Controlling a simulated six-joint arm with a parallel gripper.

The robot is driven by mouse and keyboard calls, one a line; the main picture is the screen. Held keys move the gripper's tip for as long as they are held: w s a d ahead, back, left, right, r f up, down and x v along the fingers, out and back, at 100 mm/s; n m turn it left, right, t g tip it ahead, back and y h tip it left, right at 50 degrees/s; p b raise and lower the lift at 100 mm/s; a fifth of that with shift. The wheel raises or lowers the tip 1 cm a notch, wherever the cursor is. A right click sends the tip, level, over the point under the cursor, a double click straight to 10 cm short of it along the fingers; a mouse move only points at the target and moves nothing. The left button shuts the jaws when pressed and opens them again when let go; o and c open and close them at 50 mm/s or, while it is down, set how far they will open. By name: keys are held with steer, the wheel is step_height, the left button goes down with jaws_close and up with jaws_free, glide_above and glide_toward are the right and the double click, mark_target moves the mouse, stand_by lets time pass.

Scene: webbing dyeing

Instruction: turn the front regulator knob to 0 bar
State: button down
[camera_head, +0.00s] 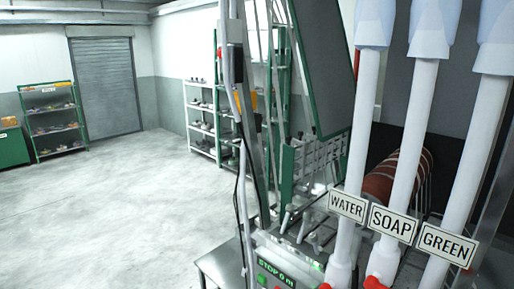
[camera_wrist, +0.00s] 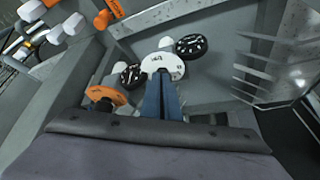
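In the wrist view, my gripper (camera_wrist: 162,78) has two blue fingers close together, reaching up to a white disc (camera_wrist: 164,65) with dark markings. The fingertips overlap the lower edge of this disc, which looks like a regulator dial. The fingers hide what is between or behind them, so I cannot tell if they hold a knob. A black round gauge (camera_wrist: 191,45) is up and right of the disc, and another black gauge (camera_wrist: 132,77) is to its left. The dial reading is too small to tell. My gripper is not visible in the head view.
An orange part (camera_wrist: 106,95) lies left of the fingers. Orange (camera_wrist: 107,14) and white fittings crowd the upper left, and metal prongs (camera_wrist: 270,75) stand at right. In the head view, white pipes labelled WATER (camera_head: 347,206), SOAP (camera_head: 393,224) and GREEN (camera_head: 448,243) stand at right; the left floor is clear.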

steer(key=shift+s+a+f+b, duration=0.25)
steer(key=shift+a+f+b, duration=0.05)
steer(key=shift+a+f, duration=0.05)
step_height(320, 180, up, 6)
steer(key=p, duration=0.2)
steer(key=shift+r+p, duration=0.2)
steer(key=shift+p, duration=0.2)
steer(key=shift+w, duration=0.1)
step_height(320, 180, down, 6)
steer(key=w+b, duration=0.1)
steer(key=b, duration=0.3)
steer(key=shift+w, duration=0.15)
stand_by(0.7)
